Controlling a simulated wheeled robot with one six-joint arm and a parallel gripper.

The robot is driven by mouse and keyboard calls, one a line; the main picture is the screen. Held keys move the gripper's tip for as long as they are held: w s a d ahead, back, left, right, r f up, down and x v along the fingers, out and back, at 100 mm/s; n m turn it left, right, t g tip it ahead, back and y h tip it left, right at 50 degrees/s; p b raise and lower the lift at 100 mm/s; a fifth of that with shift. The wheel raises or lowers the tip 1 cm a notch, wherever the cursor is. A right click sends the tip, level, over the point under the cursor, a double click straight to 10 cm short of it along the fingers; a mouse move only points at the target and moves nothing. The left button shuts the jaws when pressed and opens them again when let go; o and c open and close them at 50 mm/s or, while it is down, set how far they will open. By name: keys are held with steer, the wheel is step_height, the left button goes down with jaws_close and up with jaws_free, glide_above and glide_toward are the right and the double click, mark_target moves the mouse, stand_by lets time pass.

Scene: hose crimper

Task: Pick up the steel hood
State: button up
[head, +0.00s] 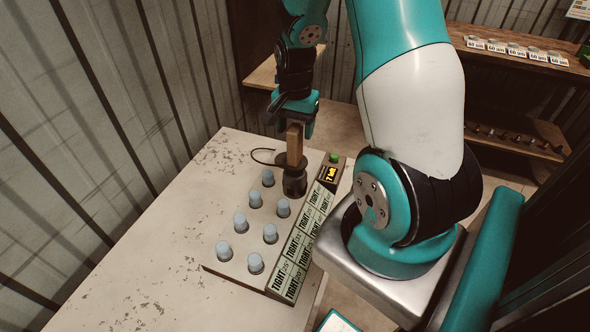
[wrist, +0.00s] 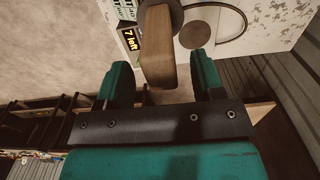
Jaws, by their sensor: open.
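The steel hood (head: 295,183) looks like a dark, round cup with an upright wooden handle (head: 294,145). It stands at the far end of a board with pale blue caps (head: 270,233). In the wrist view the wooden handle (wrist: 157,45) points toward me, with part of the dark hood (wrist: 172,15) at the top edge. My gripper (wrist: 161,72) is open, with one finger on each side of the handle's end and gaps showing. It also shows in the head view (head: 296,118), just above the handle. What is under the hood is hidden.
A small display (head: 330,174) reading "7 left" and a green button (head: 334,157) sit right of the hood. A dark cord and a grey disc (wrist: 196,34) lie behind it. "TIGHT" labels line the board's right side. The worn pale table (head: 150,240) is clear on the left.

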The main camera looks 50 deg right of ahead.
mark_target(295, 162)
steer(key=shift+f, duration=1.55)
steer(key=shift+c, duration=0.3)
jaws_close()
steer(key=shift+r, duration=0.15)
